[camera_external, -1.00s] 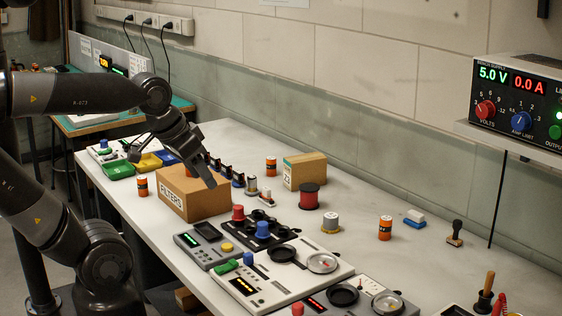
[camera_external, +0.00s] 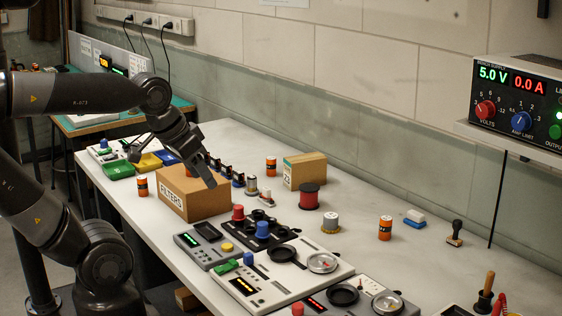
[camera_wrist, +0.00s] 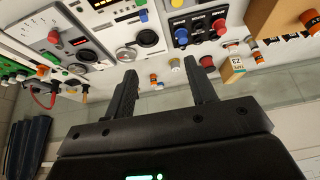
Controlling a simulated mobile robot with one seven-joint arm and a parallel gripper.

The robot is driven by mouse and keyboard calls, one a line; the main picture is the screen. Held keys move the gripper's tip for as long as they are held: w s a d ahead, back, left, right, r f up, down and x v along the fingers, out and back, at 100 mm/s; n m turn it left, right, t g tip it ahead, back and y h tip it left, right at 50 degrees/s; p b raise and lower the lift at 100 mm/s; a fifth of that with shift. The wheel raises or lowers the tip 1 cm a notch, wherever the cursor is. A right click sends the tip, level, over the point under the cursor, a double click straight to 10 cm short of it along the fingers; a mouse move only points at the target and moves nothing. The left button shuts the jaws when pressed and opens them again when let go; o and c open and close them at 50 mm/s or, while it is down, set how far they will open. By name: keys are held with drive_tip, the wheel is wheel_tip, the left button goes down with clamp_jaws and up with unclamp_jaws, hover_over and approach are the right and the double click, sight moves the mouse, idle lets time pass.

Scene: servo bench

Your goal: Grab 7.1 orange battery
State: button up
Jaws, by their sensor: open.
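Several orange batteries with dark bands stand on the bench; no 7.1 marking is readable on any. In the external view one stands at the right (camera_external: 385,229), one at the back by a small carton (camera_external: 271,166), and one left of the FILTERS box (camera_external: 142,187). My gripper (camera_external: 209,178) is above the FILTERS box, empty. In the wrist view the open fingers of my gripper (camera_wrist: 161,70) frame a distant orange battery (camera_wrist: 153,78); another battery (camera_wrist: 259,57) shows right of them, beside the carton.
The FILTERS box (camera_external: 187,200) stands under my gripper. Control panels (camera_external: 262,281) line the front edge. A power supply (camera_external: 520,95) sits on a shelf at right. The right-hand back bench is mostly clear.

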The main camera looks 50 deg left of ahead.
drive_tip(key=shift+o, duration=0.4)
drive_tip(key=w+a+r+g+y, duration=0.1)
drive_tip(key=w+a+g, duration=0.1)
drive_tip(key=w+a, duration=0.75)
drive_tip(key=m+g+h, duration=0.1)
drive_tip(key=m+g, duration=0.1)
drive_tip(key=g, duration=0.2)
approach(142, 177)
drive_tip(key=shift+w+d+f, duration=0.3)
drive_tip(key=shift+d+f, duration=0.25)
drive_tip(key=shift+d, duration=0.1)
drive_tip(key=f, duration=0.5)
drive_tip(key=shift+s+a+f, duration=0.2)
drive_tip(key=shift+a, duration=0.05)
drive_tip(key=shift+s+a+f, duration=0.15)
drive_tip(key=shift+s+f, duration=0.05)
drive_tip(key=shift+f, duration=1.2)
drive_tip(key=shift+s+a+f, duration=0.1)
drive_tip(key=shift+s+f, duration=0.05)
drive_tip(key=shift+f, duration=1.3)
